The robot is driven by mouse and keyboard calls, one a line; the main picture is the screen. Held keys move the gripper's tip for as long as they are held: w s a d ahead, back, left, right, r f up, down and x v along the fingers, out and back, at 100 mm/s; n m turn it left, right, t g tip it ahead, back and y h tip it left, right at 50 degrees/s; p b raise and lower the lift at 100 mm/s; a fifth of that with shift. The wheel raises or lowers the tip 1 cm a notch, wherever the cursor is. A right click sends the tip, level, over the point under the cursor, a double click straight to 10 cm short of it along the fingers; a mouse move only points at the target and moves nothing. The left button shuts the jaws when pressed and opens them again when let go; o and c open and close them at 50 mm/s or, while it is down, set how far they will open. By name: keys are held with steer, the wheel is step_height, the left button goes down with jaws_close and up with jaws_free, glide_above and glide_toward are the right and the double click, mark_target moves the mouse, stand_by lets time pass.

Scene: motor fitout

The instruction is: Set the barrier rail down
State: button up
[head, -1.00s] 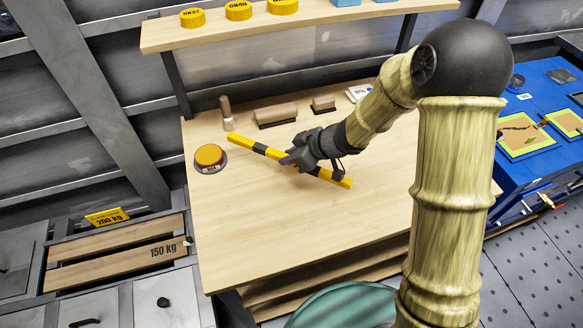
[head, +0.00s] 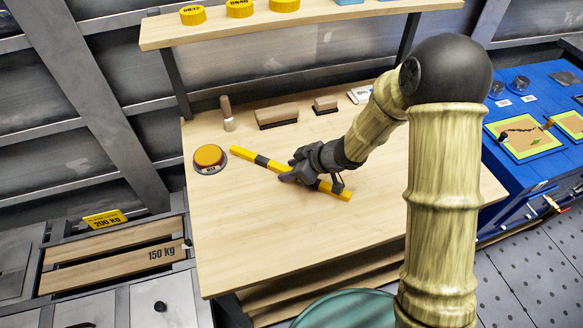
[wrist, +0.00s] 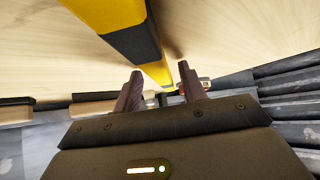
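The barrier rail (head: 246,154), a bar with yellow and black bands, lies slantwise low over the wooden worktop (head: 260,235), apparently resting on it. Its left end is near the round yellow button. It also shows in the wrist view (wrist: 133,46), running away from the camera towards the space between the fingers.
The yellow button (head: 209,157) sits left of the rail. A small upright-handled tool (head: 227,116) and wooden blocks (head: 276,117) stand along the back. A shelf (head: 310,22) with yellow caps overhangs the rear. The worktop's front is clear. A blue bench (head: 520,175) is at right.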

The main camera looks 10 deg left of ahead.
steer(key=shift+r, duration=0.1)
steer(key=p+v, duration=0.4)
steer(key=v, duration=0.7)
steer(key=shift+s+d+r, duration=0.1)
steer(key=shift+r, duration=0.15)
steer(key=shift+d+r, duration=0.15)
steer(key=shift+d, duration=0.1)
